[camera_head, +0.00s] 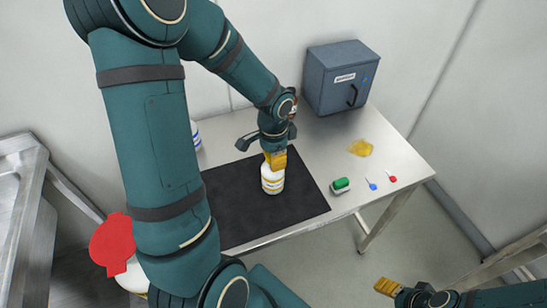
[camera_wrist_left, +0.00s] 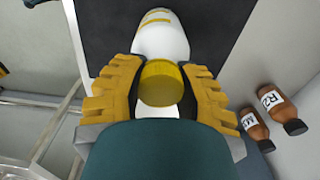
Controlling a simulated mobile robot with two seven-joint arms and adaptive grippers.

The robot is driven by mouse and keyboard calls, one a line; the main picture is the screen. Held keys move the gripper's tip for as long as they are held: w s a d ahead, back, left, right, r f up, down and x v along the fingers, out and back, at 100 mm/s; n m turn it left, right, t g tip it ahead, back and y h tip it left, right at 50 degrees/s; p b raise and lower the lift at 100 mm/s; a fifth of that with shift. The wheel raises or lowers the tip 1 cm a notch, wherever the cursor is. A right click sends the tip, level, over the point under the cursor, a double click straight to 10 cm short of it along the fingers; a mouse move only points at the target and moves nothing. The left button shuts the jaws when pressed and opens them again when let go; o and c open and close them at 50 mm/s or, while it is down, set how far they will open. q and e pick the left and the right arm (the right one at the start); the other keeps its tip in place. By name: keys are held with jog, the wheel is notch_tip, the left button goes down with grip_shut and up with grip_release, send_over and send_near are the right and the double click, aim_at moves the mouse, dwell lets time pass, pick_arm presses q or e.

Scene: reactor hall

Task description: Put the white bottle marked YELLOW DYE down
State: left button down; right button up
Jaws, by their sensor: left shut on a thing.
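The white bottle (camera_head: 272,181) with yellow bands is upright over the black mat (camera_head: 302,200) on the table. I cannot tell whether its base touches the mat. My left gripper (camera_head: 275,160) comes down on it from above and is shut on its top. In the left wrist view the bottle (camera_wrist_left: 161,42) and its yellow cap (camera_wrist_left: 161,83) lie between the two yellow fingers of the left gripper (camera_wrist_left: 160,92). The marking on the bottle is not readable. My right gripper (camera_head: 384,287) is low at the right, away from the table; its opening is unclear.
A blue-grey box (camera_head: 336,78) stands at the table's back. A yellow patch (camera_head: 360,148), a green-topped item (camera_head: 341,184), and small blue (camera_head: 372,185) and red (camera_head: 392,179) items lie right of the mat. Brown bottles (camera_wrist_left: 272,104) (camera_wrist_left: 252,124) show in the wrist view. The mat's right part is clear.

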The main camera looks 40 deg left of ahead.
pick_arm(q)
jog(key=shift+f, duration=0.2)
jog(key=c, duration=0.7)
grip_release()
jog(key=shift+r, duration=0.1)
jog(key=shift+r, duration=0.15)
notch_tip(320, 180, up, 12)
jog(key=p, duration=0.2)
jog(key=shift+p, duration=0.35)
jog(key=shift+s, duration=0.1)
